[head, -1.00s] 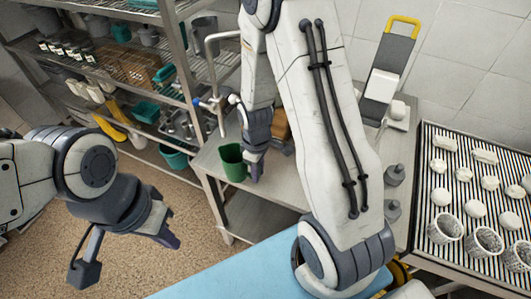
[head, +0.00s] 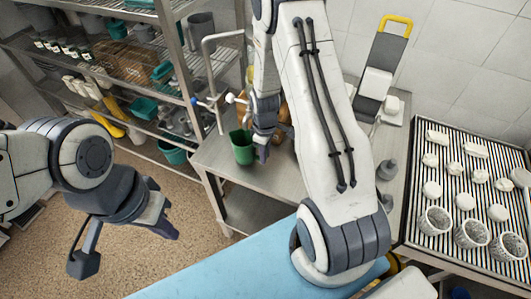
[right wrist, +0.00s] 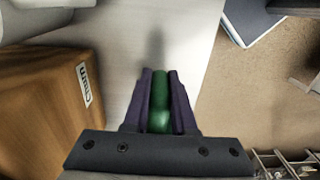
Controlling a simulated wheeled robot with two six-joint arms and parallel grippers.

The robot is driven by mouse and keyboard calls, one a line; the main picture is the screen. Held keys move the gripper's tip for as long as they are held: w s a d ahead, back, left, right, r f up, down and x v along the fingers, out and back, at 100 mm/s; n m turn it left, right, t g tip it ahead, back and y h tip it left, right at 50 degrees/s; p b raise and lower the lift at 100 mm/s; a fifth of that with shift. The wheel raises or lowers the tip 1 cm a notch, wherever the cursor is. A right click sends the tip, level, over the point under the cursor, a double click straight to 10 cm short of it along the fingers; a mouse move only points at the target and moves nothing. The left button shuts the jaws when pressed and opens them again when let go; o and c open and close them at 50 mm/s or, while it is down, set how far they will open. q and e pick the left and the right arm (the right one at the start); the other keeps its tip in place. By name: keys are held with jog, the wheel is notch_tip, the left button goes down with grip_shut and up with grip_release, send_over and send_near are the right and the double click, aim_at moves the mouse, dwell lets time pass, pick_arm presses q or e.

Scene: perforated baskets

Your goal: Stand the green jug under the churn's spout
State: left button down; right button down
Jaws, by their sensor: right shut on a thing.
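The green jug (head: 243,149) is upright at the left end of the steel table, below and right of a bent pipe with a tap. My right gripper (head: 263,150) is at its right side, shut on its green handle (right wrist: 160,92) in the right wrist view. I cannot tell if the jug's base touches the table. The brown churn (head: 286,112) is partly hidden behind my right arm. In the right wrist view the churn (right wrist: 45,105) stands left of the gripper, its label showing. Its spout is not visible.
The bent pipe (head: 207,75) rises left of the jug. Shelves (head: 130,80) with several containers stand behind left. A striped rack (head: 465,240) with perforated baskets and white lumps is at right. Grey bottles (head: 387,170) stand on the steel table (head: 215,160).

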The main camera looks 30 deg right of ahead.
jog(key=shift+f+b, duration=0.4)
jog(key=shift+f, duration=0.2)
jog(key=c, duration=0.7)
grip_release()
jog(key=shift+r, duration=0.1)
jog(key=shift+r+p, duration=0.65)
jog(key=shift+r, duration=0.05)
jog(key=shift+r+b, duration=0.3)
jog(key=shift+b, duration=0.05)
notch_tip(320, 180, up, 11)
jog(key=shift+r+b, duration=0.1)
jog(key=shift+b, duration=0.95)
jog(key=s+a+r, duration=0.3)
jog(key=a+r, duration=0.1)
jog(key=a, duration=0.5)
jog(key=shift+y, duration=0.5)
jog(key=s+a+r, duration=0.1)
jog(key=s+a, duration=0.2)
jog(key=s, duration=0.3)
jog(key=s+a+r, duration=0.2)
jog(key=s+a, duration=0.2)
jog(key=s, duration=0.2)
jog(key=s+a+r, duration=0.2)
jog(key=s+a, duration=0.2)
jog(key=s, duration=0.2)
jog(key=shift+s+a, duration=0.2)
jog(key=shift+s, duration=0.05)
